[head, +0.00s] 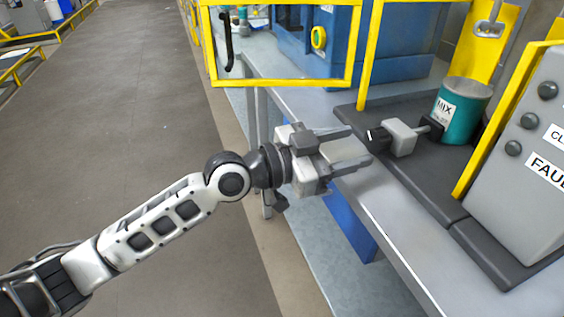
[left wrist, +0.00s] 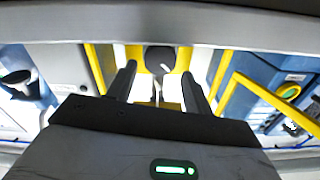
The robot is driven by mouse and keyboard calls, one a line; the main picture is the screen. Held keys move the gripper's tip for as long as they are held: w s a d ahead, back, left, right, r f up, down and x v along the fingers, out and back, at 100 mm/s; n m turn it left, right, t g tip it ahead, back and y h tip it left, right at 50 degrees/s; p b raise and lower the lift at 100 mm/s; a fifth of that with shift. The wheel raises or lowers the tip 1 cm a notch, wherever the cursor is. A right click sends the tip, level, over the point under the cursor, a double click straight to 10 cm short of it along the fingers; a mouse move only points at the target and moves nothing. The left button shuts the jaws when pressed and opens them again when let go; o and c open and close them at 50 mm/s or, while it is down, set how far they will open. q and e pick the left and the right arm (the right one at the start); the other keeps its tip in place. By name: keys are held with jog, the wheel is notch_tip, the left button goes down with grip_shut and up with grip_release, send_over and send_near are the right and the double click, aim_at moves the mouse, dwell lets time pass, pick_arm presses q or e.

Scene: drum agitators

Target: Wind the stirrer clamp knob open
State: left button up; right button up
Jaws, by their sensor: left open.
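The stirrer clamp is a light grey block (head: 402,137) with a dark knob (head: 377,138) on its left end, bearing a small white mark. A dark rod or bracket joins the block to the teal drum (head: 460,112) labelled MIX. My left gripper (head: 361,146) is open and empty, its two fingers pointing right towards the knob, just short of it. In the left wrist view a round dark disc (left wrist: 160,59), which looks like the knob, shows between the fingertips, apart from both. My right gripper is not in view.
A yellow frame (head: 285,84) with a black handle is above my gripper. The grey bench edge (head: 400,235) runs below the fingers.

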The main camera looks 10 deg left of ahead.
pick_arm(q)
jog(key=b+v, duration=0.4)
jog(key=v, duration=0.8)
jog(key=shift+b, duration=0.3)
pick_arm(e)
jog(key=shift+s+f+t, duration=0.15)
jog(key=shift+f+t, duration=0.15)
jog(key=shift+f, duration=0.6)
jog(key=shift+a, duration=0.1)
